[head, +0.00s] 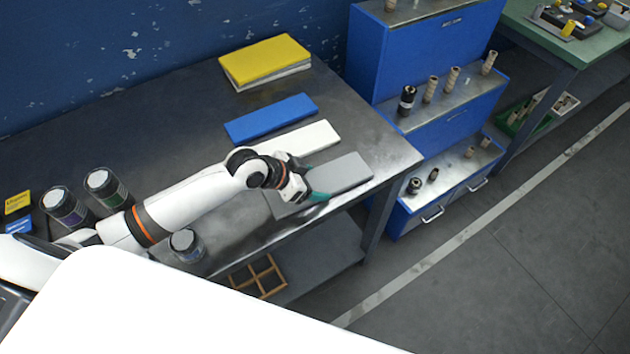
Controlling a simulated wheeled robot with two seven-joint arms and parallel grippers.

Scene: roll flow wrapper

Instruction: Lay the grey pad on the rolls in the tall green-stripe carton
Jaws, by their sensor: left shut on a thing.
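The grey pad (343,174) is a flat slab near the right front edge of the dark metal table. My left gripper (314,197) is shut on its front long edge, with teal fingertips at the pad. The arm covers part of the pad's left half. I cannot tell whether the pad is lifted or rests on the table. No tall green-stripe carton can be made out for certain. A dark round container (107,189) with a greenish mark stands at the left of the table. My right gripper is not in view.
A white slab (301,140), a blue slab (270,119) and a yellow-topped stack (265,61) lie behind the pad. Other round containers (65,208) (187,245) stand at left. A stepped blue cabinet (425,125) with small rolls adjoins the table's right end. A wooden divider (258,277) sits below.

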